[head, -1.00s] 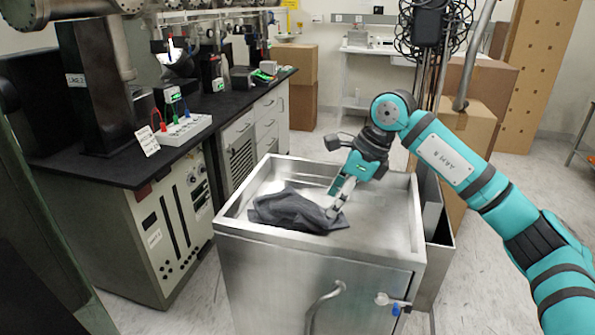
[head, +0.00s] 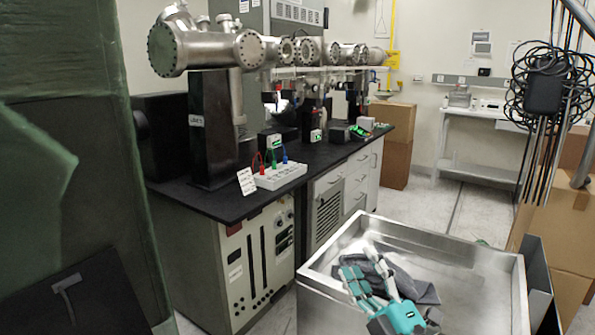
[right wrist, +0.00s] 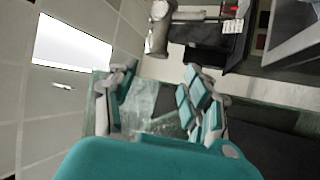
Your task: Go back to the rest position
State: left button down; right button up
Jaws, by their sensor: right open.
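My right gripper (head: 367,277) shows at the bottom of the head view, in front of and above the metal cart. Its teal and grey fingers are spread and hold nothing. In the right wrist view, the same gripper (right wrist: 155,100) has a wide gap between its fingers. A dark grey cloth (head: 402,275) lies crumpled in the cart's tray behind the fingers, which partly hide it. My left gripper does not show.
The metal cart (head: 516,285) stands at the lower right. A black-topped bench (head: 215,207) with steel vacuum tubes (head: 205,48) runs along the left. Cardboard boxes (head: 398,120) stand at the back. Floor (head: 450,212) is clear behind the cart.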

jog(key=s+d+f+m+g+h, duration=0.3)
jog(key=f+m, duration=0.2)
jog(key=f, duration=0.2)
jog(key=s+d+f+m+g+h, duration=0.2)
jog(key=s+d+f+m+h, duration=0.15)
jog(key=f, duration=0.35)
jog(key=s+d+f+m+g+h, duration=0.3)
jog(key=f+m, duration=0.2)
jog(key=f, duration=0.3)
jog(key=s+f+m+g, duration=0.2)
jog(key=s+f+g, duration=0.25)
jog(key=s, duration=0.45)
jog(key=s+f+m+g, duration=0.2)
jog(key=s+f+g, duration=0.25)
jog(key=s, duration=0.55)
notch_tip(320, 180, down, 26)
jog(key=s+g+p, duration=0.1)
jog(key=s+p, duration=0.1)
jog(key=s, duration=0.1)
jog(key=s+d+f+g+p, duration=0.1)
jog(key=s+d+f+p, duration=0.1)
jog(key=s+f, duration=1.1)
jog(key=s, duration=0.2)
jog(key=shift+s+d+n+g+y, duration=0.15)
jog(key=shift+s+n+g+y, duration=0.15)
jog(key=shift+n+y, duration=0.05)
jog(key=shift+f, duration=0.1)
